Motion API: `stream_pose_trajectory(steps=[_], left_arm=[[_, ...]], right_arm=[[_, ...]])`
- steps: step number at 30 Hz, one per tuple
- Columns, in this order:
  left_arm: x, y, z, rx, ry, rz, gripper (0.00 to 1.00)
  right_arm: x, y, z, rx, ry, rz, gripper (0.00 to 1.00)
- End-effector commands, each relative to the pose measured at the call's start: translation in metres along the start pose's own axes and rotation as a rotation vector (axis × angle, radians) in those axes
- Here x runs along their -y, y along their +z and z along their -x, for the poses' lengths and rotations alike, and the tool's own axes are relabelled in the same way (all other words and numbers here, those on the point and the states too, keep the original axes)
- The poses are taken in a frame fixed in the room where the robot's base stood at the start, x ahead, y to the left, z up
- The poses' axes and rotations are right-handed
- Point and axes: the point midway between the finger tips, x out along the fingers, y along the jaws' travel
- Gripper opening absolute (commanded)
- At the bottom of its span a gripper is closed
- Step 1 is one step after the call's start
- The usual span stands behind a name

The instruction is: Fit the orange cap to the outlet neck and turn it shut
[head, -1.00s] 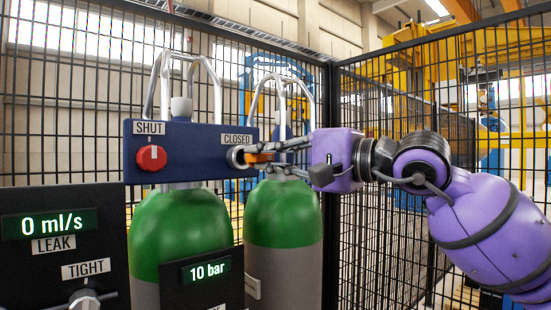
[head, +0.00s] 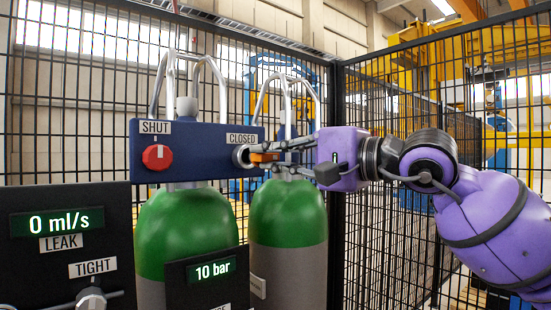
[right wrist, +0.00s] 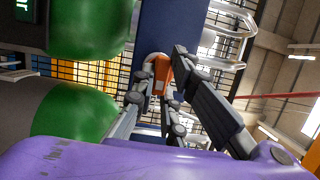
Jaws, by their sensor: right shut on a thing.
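The orange cap (head: 264,157) is between the fingertips of my right gripper (head: 272,158), which is shut on it. The cap is at the outlet neck (head: 241,156), a grey metal ring at the right end of the blue block, under the label CLOSED. In the right wrist view the cap (right wrist: 161,75) lies against the pale rim of the neck (right wrist: 156,57). I cannot tell how far it sits on the neck, since the fingers hide part of it. My left gripper is not in view.
The blue block (head: 200,142) carries a red knob (head: 157,157) labelled SHUT. Green cylinders (head: 186,225) with metal guards stand below and behind it. Dark panels read 0 ml/s (head: 62,222) and 10 bar (head: 214,270). A black mesh fence (head: 390,240) closes off the back and right.

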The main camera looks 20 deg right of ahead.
Motion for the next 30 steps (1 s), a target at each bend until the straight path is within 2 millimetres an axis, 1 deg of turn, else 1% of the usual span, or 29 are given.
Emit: stream_pose_trajectory(steps=[8,30], left_arm=[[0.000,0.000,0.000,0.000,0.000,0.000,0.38],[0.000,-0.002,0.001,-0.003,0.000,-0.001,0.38]], right_arm=[[0.000,0.000,-0.001,0.000,0.000,0.000,0.00],[0.001,-0.006,-0.021,0.000,-0.001,0.000,0.00]])
